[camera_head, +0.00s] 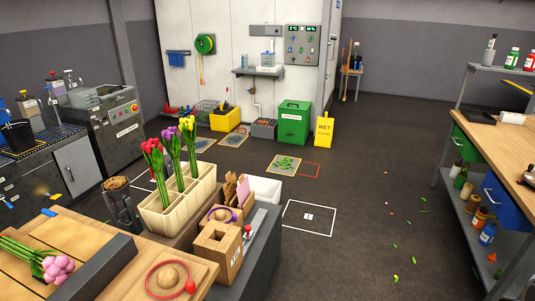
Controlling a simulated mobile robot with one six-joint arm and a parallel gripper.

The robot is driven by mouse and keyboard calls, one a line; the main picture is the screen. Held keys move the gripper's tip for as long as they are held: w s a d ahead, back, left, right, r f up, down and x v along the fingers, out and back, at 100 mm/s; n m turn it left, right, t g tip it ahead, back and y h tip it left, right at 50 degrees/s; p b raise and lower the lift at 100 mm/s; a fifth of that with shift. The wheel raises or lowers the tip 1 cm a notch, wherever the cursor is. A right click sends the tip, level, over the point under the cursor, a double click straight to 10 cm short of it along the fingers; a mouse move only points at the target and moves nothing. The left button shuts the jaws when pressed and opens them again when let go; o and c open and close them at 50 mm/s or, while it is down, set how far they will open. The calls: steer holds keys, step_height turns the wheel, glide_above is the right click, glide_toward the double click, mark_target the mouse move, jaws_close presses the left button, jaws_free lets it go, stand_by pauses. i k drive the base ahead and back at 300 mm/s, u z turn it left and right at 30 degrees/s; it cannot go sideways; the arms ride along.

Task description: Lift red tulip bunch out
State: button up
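The red tulip bunch (153,151) stands upright in the cream compartment holder (179,221), its red heads at the top and green stems going down into the front-left part. A purple tulip bunch (171,139) stands just behind it to the right, and a yellow tulip bunch (188,128) stands further back. The red heads are close to the purple ones. The lower stem ends are hidden inside the holder. My gripper is not in view, and nothing is seen holding the red bunch.
A pink tulip bunch (57,269) lies on the wooden table (40,230) at left. A dark pot (122,208) stands left of the holder. A cardboard box (215,252) and a red ring (170,278) are close in front. Above the holder is open room.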

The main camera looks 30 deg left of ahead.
mark_target(153, 147)
steer(key=u, duration=0.05)
steer(key=i, duration=2)
steer(key=u, duration=3.9)
steer(key=i, duration=1)
steer(key=z, duration=0.1)
